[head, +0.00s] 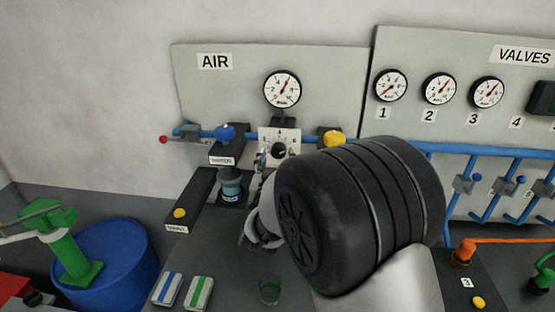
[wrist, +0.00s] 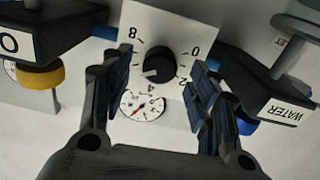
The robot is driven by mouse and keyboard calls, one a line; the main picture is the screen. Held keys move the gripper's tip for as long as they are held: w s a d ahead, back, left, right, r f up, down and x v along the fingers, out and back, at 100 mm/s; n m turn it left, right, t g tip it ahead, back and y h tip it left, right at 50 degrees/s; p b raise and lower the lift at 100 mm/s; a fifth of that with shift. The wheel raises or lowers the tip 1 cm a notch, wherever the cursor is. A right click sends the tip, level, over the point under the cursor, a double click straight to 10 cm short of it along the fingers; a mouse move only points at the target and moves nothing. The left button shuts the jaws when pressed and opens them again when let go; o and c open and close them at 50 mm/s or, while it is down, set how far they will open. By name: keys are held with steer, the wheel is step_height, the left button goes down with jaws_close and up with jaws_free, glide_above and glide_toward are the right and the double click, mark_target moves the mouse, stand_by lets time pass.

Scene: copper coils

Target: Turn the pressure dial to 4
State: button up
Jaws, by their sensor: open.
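The pressure dial is a black round knob (wrist: 158,65) on a white plate (head: 291,135) under the AIR gauge (head: 282,89). The wrist view shows the plate upside down, with 8, 0, 2 and 4 readable around the knob; the left finger hides part of the scale. A small pale mark shows on the knob's lower left in that view, but its exact reading is unclear. My gripper (wrist: 161,62) is open, one finger on each side of the knob, with visible gaps. In the head view my wrist partly hides the gripper. The AIR gauge's red needle points up and slightly right.
A blue WATER knob (head: 225,132) stands left of the dial and a yellow knob (head: 333,138) right of it. A blue barrel (head: 110,265) stands at lower left.

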steer(key=shift+w, duration=0.85)
steer(key=shift+c, duration=0.2)
steer(key=c, duration=1)
steer(key=shift+c, duration=0.2)
steer(key=shift+n, duration=0.4)
steer(key=n+p, duration=0.2)
steer(key=n, duration=0.3)
steer(key=shift+d+r, duration=0.1)
steer(key=shift+r, duration=0.05)
steer(key=n+p, duration=0.2)
steer(key=n, duration=0.4)
steer(key=shift+p, duration=0.3)
